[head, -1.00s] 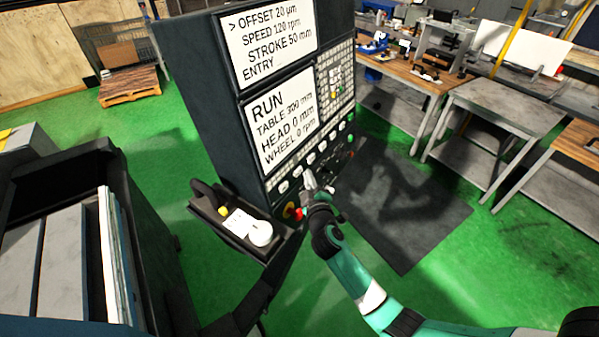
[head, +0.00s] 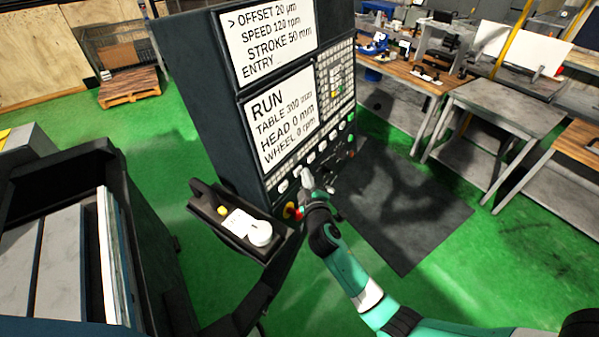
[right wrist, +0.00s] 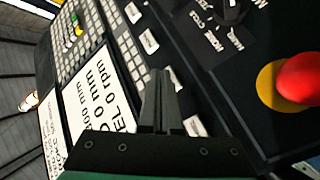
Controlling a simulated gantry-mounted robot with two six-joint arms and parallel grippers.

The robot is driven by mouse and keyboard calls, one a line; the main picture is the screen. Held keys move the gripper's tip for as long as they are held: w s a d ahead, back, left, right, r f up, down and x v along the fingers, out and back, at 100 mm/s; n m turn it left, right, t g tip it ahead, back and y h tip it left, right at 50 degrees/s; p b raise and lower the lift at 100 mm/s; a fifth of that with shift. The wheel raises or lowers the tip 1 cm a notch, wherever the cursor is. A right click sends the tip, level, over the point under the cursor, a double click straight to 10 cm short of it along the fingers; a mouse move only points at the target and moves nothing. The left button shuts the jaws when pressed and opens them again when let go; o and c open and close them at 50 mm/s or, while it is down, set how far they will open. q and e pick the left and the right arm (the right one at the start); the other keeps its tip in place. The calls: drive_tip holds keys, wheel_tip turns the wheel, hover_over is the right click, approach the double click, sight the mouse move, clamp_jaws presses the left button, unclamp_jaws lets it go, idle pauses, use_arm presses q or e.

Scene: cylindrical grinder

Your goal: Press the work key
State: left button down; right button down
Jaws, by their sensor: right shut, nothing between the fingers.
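The control panel (head: 225,125) stands upright with a row of white keys (head: 310,158) below its lower screen. The key labels are too small to read, so I cannot tell which is the work key. My right gripper (head: 305,172) is shut and empty at the left part of this row. In the right wrist view its fingertips (right wrist: 166,72) overlap a white key (right wrist: 175,79), and I cannot tell whether they touch it. The gripper hides part of the row. My left gripper is not in view.
A red stop button (right wrist: 302,77) on a yellow ring sits close beside the gripper. The lower screen (head: 280,120) reads RUN, with wheel 0 rpm. A small box with a white dial (head: 260,233) stands at the panel's lower left. Workbenches (head: 500,105) stand at the right.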

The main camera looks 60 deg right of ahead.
drive_tip(key=shift+w+f+b, duration=0.1)
drive_tip(key=shift+w+b, duration=0.3)
idle(0.3)
drive_tip(key=shift+s, duration=0.1)
drive_tip(key=shift+s+r+p, duration=0.2)
drive_tip(key=shift+s+p, duration=0.4)
drive_tip(key=shift+s, duration=0.1)
drive_tip(key=s+p, duration=0.2)
drive_tip(key=s, duration=0.1)
drive_tip(key=s+r+p, duration=0.1)
drive_tip(key=s, duration=0.1)
drive_tip(key=shift+a, duration=0.15)
drive_tip(key=shift+w, duration=0.1)
idle(0.8)
